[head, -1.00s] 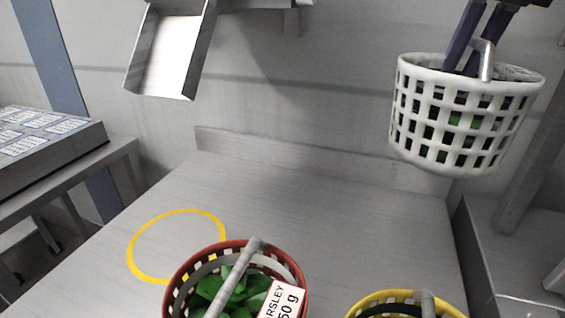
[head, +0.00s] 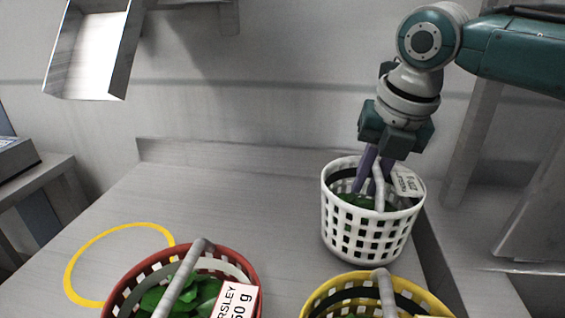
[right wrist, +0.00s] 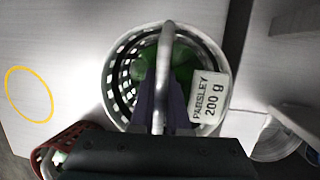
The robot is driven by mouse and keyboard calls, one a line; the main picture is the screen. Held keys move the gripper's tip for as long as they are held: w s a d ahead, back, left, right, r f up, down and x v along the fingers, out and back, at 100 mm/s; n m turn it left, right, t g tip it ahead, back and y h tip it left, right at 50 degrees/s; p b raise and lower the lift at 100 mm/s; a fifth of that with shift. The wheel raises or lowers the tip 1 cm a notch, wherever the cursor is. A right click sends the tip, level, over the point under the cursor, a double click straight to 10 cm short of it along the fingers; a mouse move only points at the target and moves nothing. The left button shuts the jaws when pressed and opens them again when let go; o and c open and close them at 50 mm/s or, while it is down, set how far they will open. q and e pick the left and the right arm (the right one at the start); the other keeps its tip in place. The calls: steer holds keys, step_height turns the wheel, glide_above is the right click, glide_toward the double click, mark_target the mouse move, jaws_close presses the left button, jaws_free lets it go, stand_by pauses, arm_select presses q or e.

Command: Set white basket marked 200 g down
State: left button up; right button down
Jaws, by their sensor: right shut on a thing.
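The white basket (head: 366,228) holds green leaves and has a grey handle. Its tag (right wrist: 210,100) reads PARSLEY 200 g in the right wrist view. In the head view it is upright at the right side of the metal table (head: 235,200), behind the yellow basket. Whether its base touches the table top I cannot tell. My right gripper (head: 369,180) is shut on the basket's handle (right wrist: 165,65), with its purple fingers reaching down inside the rim. The leaves (right wrist: 170,62) show beneath the handle. My left gripper is not in view.
A red basket (head: 250,268) with leaves and a 50 g tag stands at the front. A yellow basket (head: 318,296) stands at front right, close to the white one. A yellow ring (head: 70,270) marks clear table at left. A metal chute (head: 95,50) hangs at upper left.

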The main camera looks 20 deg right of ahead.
steer(key=shift+f, duration=0.8)
steer(key=c, duration=1.4)
jaws_free()
steer(key=shift+f, duration=0.15)
steer(key=o, duration=0.5)
